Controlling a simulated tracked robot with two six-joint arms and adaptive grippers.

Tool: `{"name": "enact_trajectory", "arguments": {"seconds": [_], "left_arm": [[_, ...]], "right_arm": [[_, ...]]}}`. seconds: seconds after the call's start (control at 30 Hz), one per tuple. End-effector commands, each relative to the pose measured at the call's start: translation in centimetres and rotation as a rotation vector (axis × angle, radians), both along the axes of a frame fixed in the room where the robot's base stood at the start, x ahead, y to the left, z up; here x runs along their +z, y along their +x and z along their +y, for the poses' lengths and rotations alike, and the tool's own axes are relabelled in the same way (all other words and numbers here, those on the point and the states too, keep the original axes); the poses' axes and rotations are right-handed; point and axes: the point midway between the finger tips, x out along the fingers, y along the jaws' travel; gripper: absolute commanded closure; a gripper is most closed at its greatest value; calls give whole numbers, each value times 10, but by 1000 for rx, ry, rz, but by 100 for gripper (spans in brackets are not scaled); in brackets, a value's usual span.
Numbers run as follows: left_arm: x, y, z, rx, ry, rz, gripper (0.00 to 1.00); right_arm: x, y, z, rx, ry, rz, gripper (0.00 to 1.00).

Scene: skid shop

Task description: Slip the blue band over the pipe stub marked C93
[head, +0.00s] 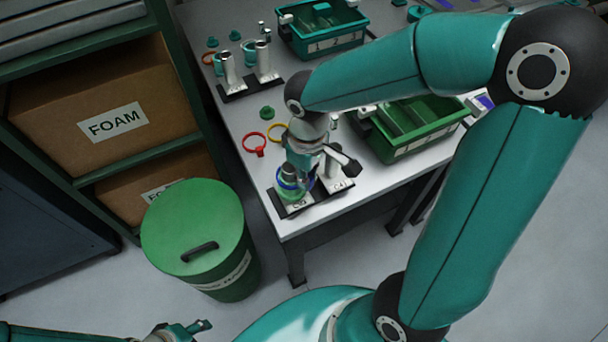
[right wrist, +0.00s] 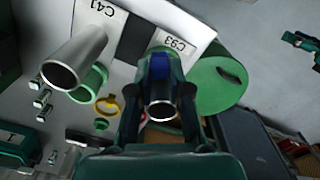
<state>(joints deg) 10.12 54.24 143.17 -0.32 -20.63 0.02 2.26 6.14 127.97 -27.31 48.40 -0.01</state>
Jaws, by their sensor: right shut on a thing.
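My right gripper (head: 298,172) points down over the front plate and is shut on the blue band (head: 284,184). In the right wrist view the band (right wrist: 160,66) lies between the fingers, at the pipe stub marked C93 (right wrist: 160,108). The stub's open end faces the camera and the band shows below it, toward the C93 label (right wrist: 177,43). The band appears to be around the stub; the fingers hide its sides. A green collar (head: 291,195) shows beneath the band. My left gripper (head: 188,329) is low in the head view, far from the table; its jaw state is unclear.
The stub marked C41 (right wrist: 76,58) stands beside C93. A red ring (head: 254,145) and a yellow ring (right wrist: 108,106) lie on the table (head: 238,118). A green bin (head: 392,153) stands right of the gripper. A lidded green drum (head: 195,228) stands on the floor nearby.

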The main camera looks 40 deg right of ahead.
Motion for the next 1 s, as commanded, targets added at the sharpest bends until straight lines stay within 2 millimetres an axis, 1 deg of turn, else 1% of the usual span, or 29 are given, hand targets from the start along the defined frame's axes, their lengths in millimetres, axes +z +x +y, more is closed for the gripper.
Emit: {"name": "enact_trajectory", "arguments": {"seconds": [0.43,0.8,1.0], "left_arm": [[0,0,0,0,0,0,53],[-9,0,0,0,0,0,53],[-9,0,0,0,0,0,53]], "right_arm": [[0,0,0,0,0,0,99],[-10,0,0,0,0,0,99],[-10,0,0,0,0,0,99]]}}
